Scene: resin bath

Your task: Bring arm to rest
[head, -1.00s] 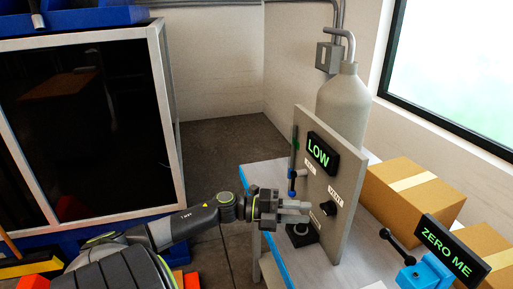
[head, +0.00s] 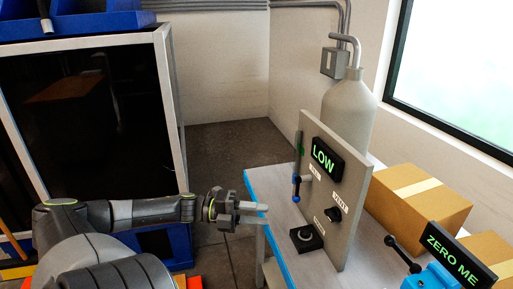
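My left arm (head: 150,212) reaches in from the left. Its gripper (head: 258,213) is in the air just left of the table's blue edge, pointing right toward the upright grey panel (head: 345,245) and apart from it. I see nothing held at its fingertips. The fingers lie close together from this angle, so I cannot tell whether they are open or shut. My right gripper is out of view.
The table (head: 290,265) bears the panel, with a display reading LOW (head: 326,157), a black knob (head: 334,214) and a blue-ended lever (head: 297,188). A grey cylinder (head: 347,115), boxes (head: 418,200) and a ZERO ME display (head: 452,252) stand around it. A dark-fronted cabinet (head: 95,110) is left.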

